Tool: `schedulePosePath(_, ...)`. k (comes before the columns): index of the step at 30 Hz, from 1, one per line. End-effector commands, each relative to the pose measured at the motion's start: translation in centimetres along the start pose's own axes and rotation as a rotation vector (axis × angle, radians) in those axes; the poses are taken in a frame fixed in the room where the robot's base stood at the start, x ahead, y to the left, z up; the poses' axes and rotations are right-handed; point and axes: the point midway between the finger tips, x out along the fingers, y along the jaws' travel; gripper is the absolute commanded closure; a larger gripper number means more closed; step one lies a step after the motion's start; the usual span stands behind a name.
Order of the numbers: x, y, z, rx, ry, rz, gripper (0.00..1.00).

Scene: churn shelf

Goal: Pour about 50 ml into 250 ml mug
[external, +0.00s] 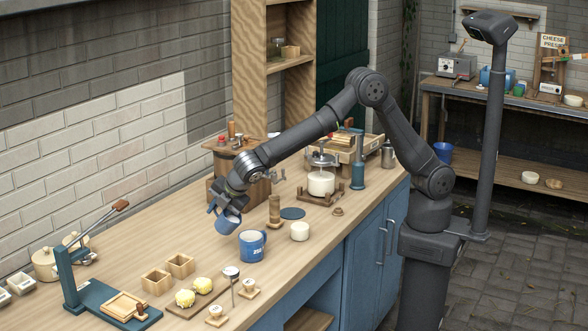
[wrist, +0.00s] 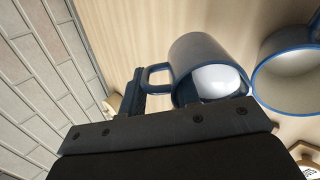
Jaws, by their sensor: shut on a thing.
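My gripper (external: 232,203) is shut on a small blue mug (external: 226,223), held above the counter and tilted. In the wrist view, this held mug (wrist: 196,52) has white liquid (wrist: 215,82) inside, close to its rim, and its handle is by a dark finger. The 250 ml mug (external: 251,250), blue with white marking, stands upright on the counter, just right of and below the held mug. It also shows at the right edge of the wrist view (wrist: 257,85), with a pale inside. I cannot see any stream between the mugs, nor the level in the 250 ml mug.
A white cup-like piece (external: 299,231) and a wooden cylinder (external: 274,209) stand near the 250 ml mug. A glass churn jar (external: 321,180) is farther back. Wooden boxes (external: 157,281) and yellow lumps (external: 185,298) are in front.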

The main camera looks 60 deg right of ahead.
Motion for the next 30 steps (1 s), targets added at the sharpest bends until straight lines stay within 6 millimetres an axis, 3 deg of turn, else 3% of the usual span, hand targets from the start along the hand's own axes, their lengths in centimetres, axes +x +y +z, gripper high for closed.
schedulePosePath(30, -2.3, -0.4, -0.1, -0.001, -0.039, 0.208, 1.0)
